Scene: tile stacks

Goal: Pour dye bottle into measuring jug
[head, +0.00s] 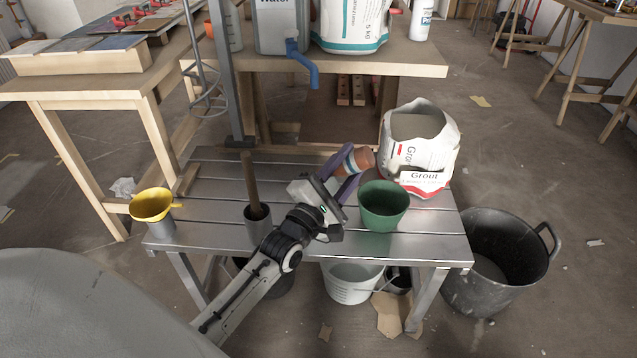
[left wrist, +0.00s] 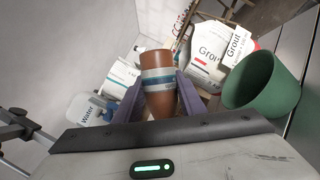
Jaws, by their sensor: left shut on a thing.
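My left gripper (head: 350,168) has its purple fingers shut on a brown-orange dye bottle (head: 362,158) with a white and blue label band. The bottle is held above the slatted metal bench, tilted. It also shows between the fingers in the left wrist view (left wrist: 158,70). A green tapered container (head: 384,205) stands upright on the bench, just right of the gripper and apart from the bottle. It also shows at the right of the left wrist view (left wrist: 262,88). My right gripper is not in view.
A Grout bag (head: 420,150) stands behind the green container. A yellow-topped vessel (head: 152,204) stands at the bench's left end. A dark pot (head: 258,222) holds a stick. A black tub (head: 500,260) and a white bucket (head: 350,283) are on the floor. A Water container (head: 282,25) stands behind.

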